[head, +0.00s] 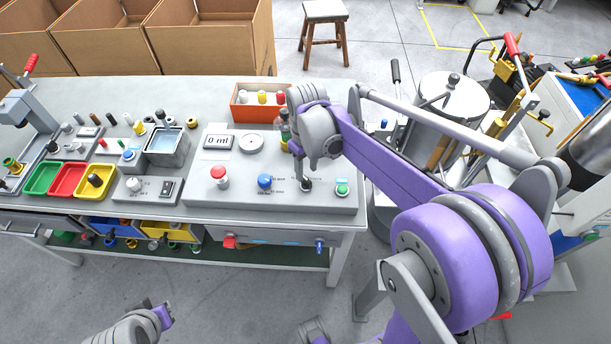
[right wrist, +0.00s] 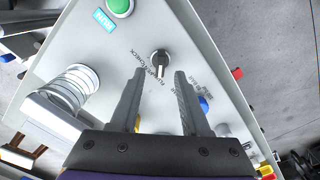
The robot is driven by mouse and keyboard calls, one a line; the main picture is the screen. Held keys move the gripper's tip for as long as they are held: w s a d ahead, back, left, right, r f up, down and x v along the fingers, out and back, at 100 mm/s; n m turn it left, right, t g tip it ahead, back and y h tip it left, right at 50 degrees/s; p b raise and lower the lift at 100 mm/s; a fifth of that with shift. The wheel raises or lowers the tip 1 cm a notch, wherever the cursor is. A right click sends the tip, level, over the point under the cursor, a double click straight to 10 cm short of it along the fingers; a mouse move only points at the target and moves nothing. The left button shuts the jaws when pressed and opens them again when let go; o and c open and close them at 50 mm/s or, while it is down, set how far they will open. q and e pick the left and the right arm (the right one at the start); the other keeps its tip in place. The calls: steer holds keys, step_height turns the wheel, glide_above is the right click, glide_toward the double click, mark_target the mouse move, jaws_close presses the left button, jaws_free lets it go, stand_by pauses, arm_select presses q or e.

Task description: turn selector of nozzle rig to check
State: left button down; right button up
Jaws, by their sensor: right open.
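The nozzle rig (head: 235,190) is a pale grey sloped box on the bench, with a display, a red button and several controls. Its selector (right wrist: 159,62) is a small dark knob with a light pointer, with printed labels beside it; it also shows in the head view (head: 306,185). My right gripper (right wrist: 159,76) is open and points down at the panel, with the selector in line with the gap between its fingertips. I cannot tell whether the fingers touch it. A part of my left arm shows at the bottom left of the head view, its fingers unclear.
A green button (right wrist: 120,6) and a blue knob (right wrist: 204,103) flank the selector. A glass nozzle coil (right wrist: 75,88) stands on the panel. An orange bin (head: 262,112) is behind the rig. Yellow, red and green trays (head: 95,194) lie left on the bench.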

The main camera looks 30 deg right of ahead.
mark_target(306, 179)
steer(key=shift+f, duration=1.85)
jaws_close()
